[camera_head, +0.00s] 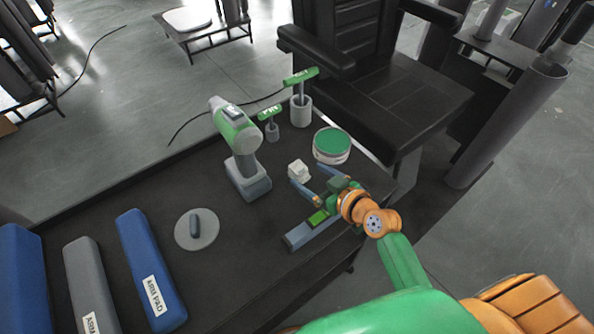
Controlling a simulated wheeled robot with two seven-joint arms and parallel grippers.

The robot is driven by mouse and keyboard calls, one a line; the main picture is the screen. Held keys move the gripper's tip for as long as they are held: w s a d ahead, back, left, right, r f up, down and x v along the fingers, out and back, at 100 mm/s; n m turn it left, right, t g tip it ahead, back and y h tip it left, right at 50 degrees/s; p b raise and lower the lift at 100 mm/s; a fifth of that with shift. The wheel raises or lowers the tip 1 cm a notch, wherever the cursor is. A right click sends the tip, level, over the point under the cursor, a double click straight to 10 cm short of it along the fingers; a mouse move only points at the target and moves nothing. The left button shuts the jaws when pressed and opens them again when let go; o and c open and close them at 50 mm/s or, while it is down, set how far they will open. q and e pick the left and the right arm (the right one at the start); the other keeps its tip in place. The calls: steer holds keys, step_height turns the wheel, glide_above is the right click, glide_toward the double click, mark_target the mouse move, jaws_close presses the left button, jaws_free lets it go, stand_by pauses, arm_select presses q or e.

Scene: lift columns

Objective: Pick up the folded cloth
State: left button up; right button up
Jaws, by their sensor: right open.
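The folded cloth (299,171) looks like a small white bundle on the dark table, in the middle of the head view. My right gripper (304,182) comes in from the lower right on its green and orange arm. Its blue fingers are apart, with their tips close to the near side and right side of the cloth. I cannot tell whether they touch it. My left gripper does not show.
A green and grey drill-like tool (240,150) stands left of the cloth. A green-lidded tub (332,145) stands behind it to the right. A grey disc with a handle (197,229), a blue arm pad (150,270) and a grey pad (91,285) lie at left. A grey-blue bar (300,236) lies nearer.

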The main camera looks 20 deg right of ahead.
mark_target(303, 171)
steer(key=x, duration=0.3)
steer(key=shift+d+f, duration=0.1)
steer(key=shift+w+f, duration=0.2)
steer(key=shift+w, duration=0.15)
steer(key=shift+s+r, duration=0.15)
steer(key=shift+s, duration=0.05)
steer(key=c, duration=0.8)
jaws_close()
steer(key=r, duration=0.3)
steer(key=r+p, duration=0.1)
steer(key=shift+s+r, duration=0.2)
steer(key=shift+s, duration=0.15)
steer(key=s+r+p, duration=0.4)
steer(key=s+r, duration=0.4)
steer(key=s, duration=0.5)
steer(key=shift+d+r, duration=0.3)
steer(key=shift+d, duration=0.05)
